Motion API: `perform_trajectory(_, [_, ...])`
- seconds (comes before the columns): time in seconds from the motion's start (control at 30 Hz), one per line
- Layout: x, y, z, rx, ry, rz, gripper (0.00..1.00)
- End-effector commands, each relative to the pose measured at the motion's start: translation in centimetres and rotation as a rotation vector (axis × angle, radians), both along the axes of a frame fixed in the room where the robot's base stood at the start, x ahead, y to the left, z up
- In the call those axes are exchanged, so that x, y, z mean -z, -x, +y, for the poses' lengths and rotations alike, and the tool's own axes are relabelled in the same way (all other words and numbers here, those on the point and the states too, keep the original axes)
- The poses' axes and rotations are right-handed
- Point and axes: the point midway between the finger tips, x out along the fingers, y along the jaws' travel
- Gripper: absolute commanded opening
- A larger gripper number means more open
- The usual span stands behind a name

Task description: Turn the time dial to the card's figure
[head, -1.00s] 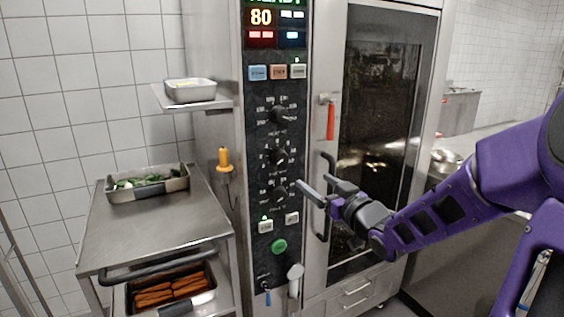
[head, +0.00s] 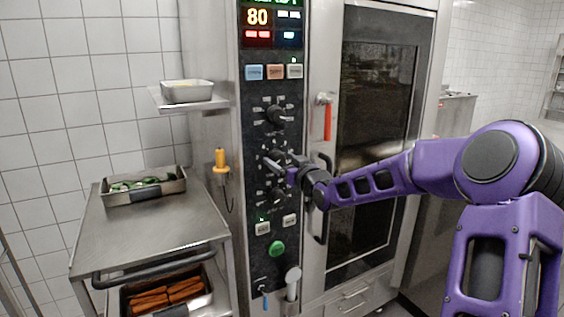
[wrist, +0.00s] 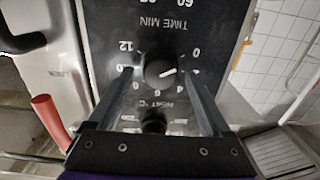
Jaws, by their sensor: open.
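The time dial (wrist: 160,71) is a round black knob with a white mark, on the dark control panel in the wrist view, which looks upside down. "TIME MIN" is printed beside it, and its scale runs from 0 to 12. The white mark points to the picture's right, near the low figures, seemingly about 2. My gripper (wrist: 165,85) is open, with one finger on each side of the knob; contact is unclear. In the head view my gripper (head: 284,162) is at the middle dial and partly covers it. I cannot make out any card.
Another dial (head: 277,115) sits above and one (head: 277,190) below. The oven door (head: 380,110), with a red handle (head: 327,120), is to the right. A steel cart (head: 150,235) with trays stands left. A yellow-handled probe (head: 221,160) hangs on the oven's side.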

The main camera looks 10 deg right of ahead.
Motion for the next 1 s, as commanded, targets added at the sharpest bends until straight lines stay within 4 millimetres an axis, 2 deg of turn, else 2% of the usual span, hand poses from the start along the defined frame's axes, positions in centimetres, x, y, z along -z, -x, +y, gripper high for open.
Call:
perform_trajectory(0.23, [0.00,-0.08,0.01,0.001,0.000,0.000,0.83])
perform_trajectory(0.27, [0.00,-0.09,0.00,0.001,0.000,0.000,0.79])
perform_trajectory(0.7, [-0.03,-0.06,0.00,0.001,0.000,-0.001,0.00])
perform_trajectory(1.0, [-0.11,-0.06,-0.02,0.001,-0.032,0.009,0.00])
